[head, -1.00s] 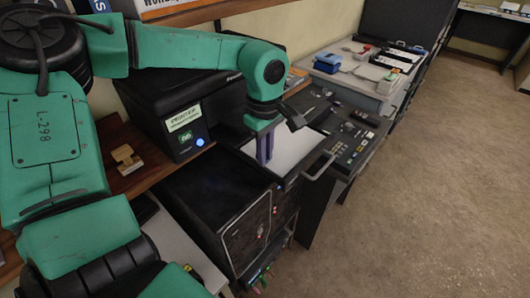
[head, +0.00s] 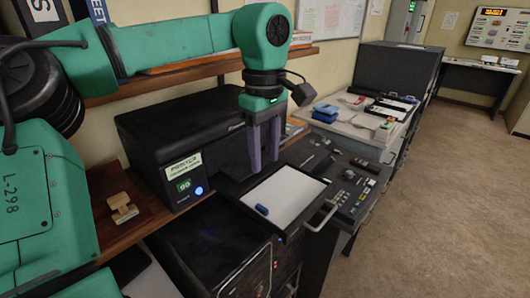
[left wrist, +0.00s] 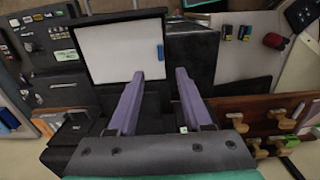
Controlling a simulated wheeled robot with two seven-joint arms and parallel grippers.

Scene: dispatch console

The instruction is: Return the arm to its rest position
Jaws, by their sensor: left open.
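My right gripper is not in view.
A wooden shelf (head: 170,72) runs behind the arm. A wooden stamp-like object (head: 122,207) lies left of the printer. A control panel with buttons (head: 350,185) and a grey metal handle (head: 322,216) are right of the tray. Open floor (head: 440,210) lies further right.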

